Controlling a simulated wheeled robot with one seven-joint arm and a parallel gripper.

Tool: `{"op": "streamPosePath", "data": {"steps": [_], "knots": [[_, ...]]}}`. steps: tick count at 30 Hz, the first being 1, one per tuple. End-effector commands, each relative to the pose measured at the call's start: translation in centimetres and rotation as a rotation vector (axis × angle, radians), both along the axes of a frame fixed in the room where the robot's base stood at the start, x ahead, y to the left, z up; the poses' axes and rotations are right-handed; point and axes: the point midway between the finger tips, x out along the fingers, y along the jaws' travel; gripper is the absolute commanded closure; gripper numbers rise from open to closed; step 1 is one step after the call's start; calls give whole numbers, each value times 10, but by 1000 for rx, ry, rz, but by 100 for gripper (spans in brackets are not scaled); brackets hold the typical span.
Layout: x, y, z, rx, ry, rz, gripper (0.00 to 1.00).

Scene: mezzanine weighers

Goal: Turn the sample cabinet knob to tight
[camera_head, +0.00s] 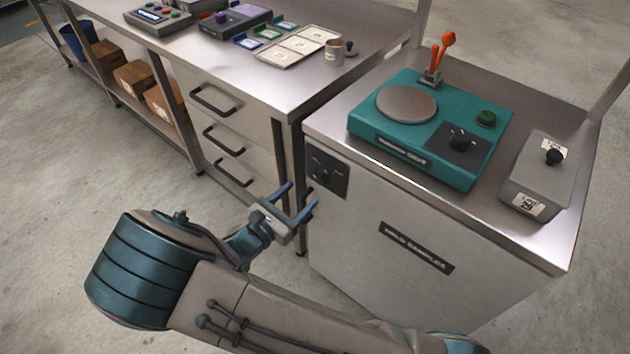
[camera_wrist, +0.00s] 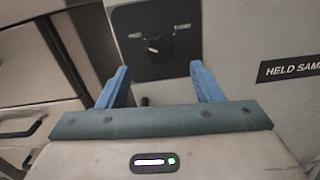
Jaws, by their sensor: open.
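The sample cabinet (camera_head: 400,250) stands at the right, its front door marked with a black label that reads "HELD SAMPLES". The cabinet knob (camera_head: 325,177) is black and sits on a dark square plate at the door's upper left. In the wrist view the knob (camera_wrist: 158,48) is beyond my fingers, between them and slightly above, with small white markings to its left and right. My gripper (camera_head: 300,200) is open and empty, with blue fingers, in front of and a little below the knob plate, apart from it. The wrist view shows both fingers of my gripper (camera_wrist: 160,85) spread.
On the cabinet top are a teal scale (camera_head: 430,125), an orange-handled tool holder (camera_head: 432,78) and a grey box with a black knob (camera_head: 543,175). A drawer bench (camera_head: 235,130) with protruding handles stands close at the left. Open floor lies in front.

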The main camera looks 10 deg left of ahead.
Motion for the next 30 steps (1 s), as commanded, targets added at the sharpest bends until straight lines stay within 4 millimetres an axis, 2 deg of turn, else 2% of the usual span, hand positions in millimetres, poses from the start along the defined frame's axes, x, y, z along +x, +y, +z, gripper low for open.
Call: {"op": "streamPosePath", "data": {"steps": [3, 9, 15, 23, 28, 30], "knots": [[22, -14, -1, -1, 0, -3, 40], [49, -29, 0, 0, 0, -1, 40], [59, -35, 0, 1, 1, 0, 40], [60, -36, 0, 1, 2, 0, 40], [60, -36, 0, 1, 2, 0, 85], [60, -35, 0, 1, 2, 0, 85]]}}
